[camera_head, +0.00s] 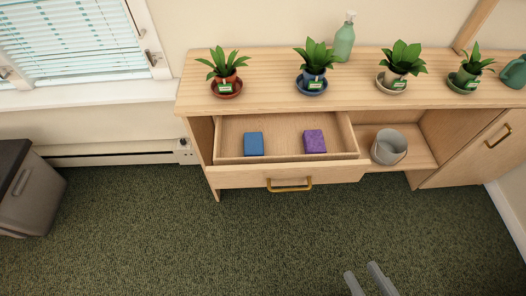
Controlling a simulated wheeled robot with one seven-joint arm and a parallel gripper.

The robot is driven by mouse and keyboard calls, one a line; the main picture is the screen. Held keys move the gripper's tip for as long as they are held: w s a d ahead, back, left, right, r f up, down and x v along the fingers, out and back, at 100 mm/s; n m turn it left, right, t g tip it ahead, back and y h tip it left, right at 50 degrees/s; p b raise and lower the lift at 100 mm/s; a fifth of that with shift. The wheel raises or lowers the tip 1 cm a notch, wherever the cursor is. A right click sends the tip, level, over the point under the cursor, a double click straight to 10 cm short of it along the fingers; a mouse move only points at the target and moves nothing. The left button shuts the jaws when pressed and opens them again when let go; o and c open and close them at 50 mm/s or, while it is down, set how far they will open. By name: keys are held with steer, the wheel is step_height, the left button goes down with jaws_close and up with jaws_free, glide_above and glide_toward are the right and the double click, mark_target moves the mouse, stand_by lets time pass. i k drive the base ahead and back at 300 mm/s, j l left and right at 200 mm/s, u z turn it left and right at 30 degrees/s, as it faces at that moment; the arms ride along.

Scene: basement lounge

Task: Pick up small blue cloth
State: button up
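A small blue cloth (253,144), a flat folded-looking rectangle, lies in the left part of an open drawer (284,164). A purple speckled block or cloth (314,141) lies to its right in the same drawer, apart from it. My gripper (364,274) shows at the bottom edge of the head view, with two grey fingers apart and nothing between them. It is well in front of the drawer, lower and to the right of the blue cloth. The rest of my arm is out of view.
The wooden cabinet (290,62) carries several potted plants and a green spray bottle (344,40). A grey bucket (389,146) stands on the open shelf right of the drawer. A brass drawer handle (289,186) juts forward. A grey bin (30,190) stands at left. The carpet (230,240) is clear.

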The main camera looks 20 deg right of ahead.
mark_target(254, 141)
steer(key=z, duration=2.2)
steer(key=u, duration=2.35)
steer(key=i+j+u, duration=0.15)
steer(key=i+j, duration=0.2)
steer(key=i, duration=0.15)
steer(key=i+j+u, duration=0.15)
steer(key=i+j, duration=0.15)
steer(key=i, duration=0.2)
steer(key=i+j+z, duration=0.1)
steer(key=j, duration=0.25)
steer(key=i+j+z, duration=0.1)
steer(key=j, duration=0.2)
